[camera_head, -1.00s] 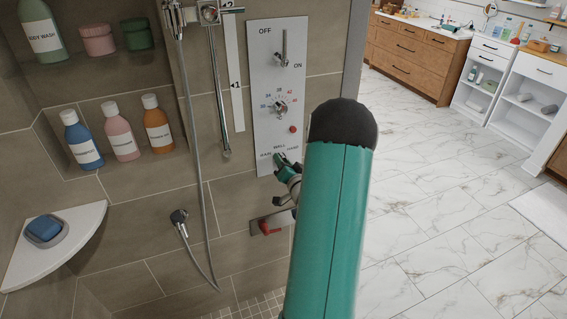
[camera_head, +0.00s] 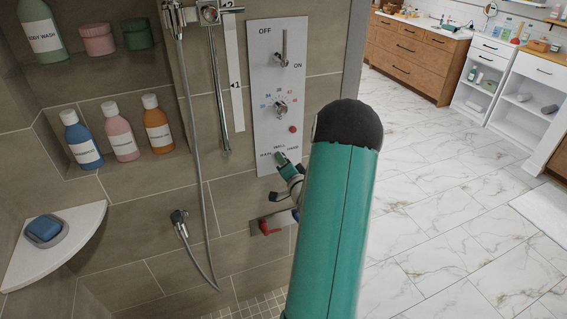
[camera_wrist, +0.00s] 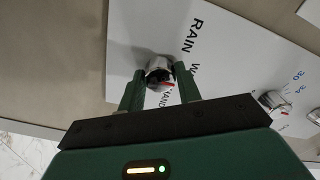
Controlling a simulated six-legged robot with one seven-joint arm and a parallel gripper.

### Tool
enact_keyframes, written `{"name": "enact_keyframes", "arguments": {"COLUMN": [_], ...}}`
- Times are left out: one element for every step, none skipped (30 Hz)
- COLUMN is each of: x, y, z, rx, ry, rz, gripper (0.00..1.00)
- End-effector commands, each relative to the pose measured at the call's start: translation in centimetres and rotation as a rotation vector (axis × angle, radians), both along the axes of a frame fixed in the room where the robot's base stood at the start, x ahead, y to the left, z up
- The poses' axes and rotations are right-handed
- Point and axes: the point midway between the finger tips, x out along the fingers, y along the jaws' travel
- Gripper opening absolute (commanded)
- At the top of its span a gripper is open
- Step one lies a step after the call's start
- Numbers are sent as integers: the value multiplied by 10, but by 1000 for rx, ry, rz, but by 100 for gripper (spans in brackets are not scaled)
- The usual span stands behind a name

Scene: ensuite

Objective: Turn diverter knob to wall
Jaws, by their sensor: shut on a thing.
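The diverter knob (camera_wrist: 158,66) is a small round metal knob at the bottom of the pale shower panel (camera_head: 263,100). My gripper (camera_wrist: 160,82) is shut on it, with one green finger on each side. A red mark on the knob shows at its lower right in the wrist view, on the side of the word HAND. RAIN and the start of WALL also show beside it. In the head view my gripper (camera_head: 283,160) reaches the panel's bottom and hides the knob; RAIN, WALL and HAND are printed around it.
A dial (camera_head: 280,108) and an ON/OFF lever (camera_head: 284,48) are higher on the panel. A red-handled fitting (camera_head: 268,227) is below. The shower hose (camera_head: 203,180) hangs to the left. Bottles (camera_head: 120,131) stand in a wall niche. Open marble floor (camera_head: 450,220) lies right.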

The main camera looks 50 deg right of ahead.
Motion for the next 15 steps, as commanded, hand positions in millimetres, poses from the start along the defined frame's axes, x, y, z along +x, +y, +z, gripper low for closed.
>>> {"name": "enact_keyframes", "arguments": {"x": [0, 0, 0, 0, 0, 0, 0, 0, 0, 0, 0, 0, 0, -1, -2], "y": [0, 0, 0, 0, 0, 0, 0, 0, 0, 0, 0, 0, 0, 0, 1], "z": [0, 0, 0, 0, 0, 0, 0, 0, 0, 0, 0, 0, 0, 0, 0], "rx": [0, 0, 0, 0, 0, 0, -1, -1, -1, -1, -1, -1, -1, -1, -1], "ry": [0, 0, 0, 0, 0, 0, 1, 1, 1, 1, 1, 1, 1, 1, 1], "rz": [1, 1, 1, 0, 0, 0, 0, 0, 0, 0, 0, 0, 0, 0, 0], "gripper": [11, 11, 40, 46, 51, 56, 56, 56, 56, 56, 56, 56, 56, 56, 56]}}
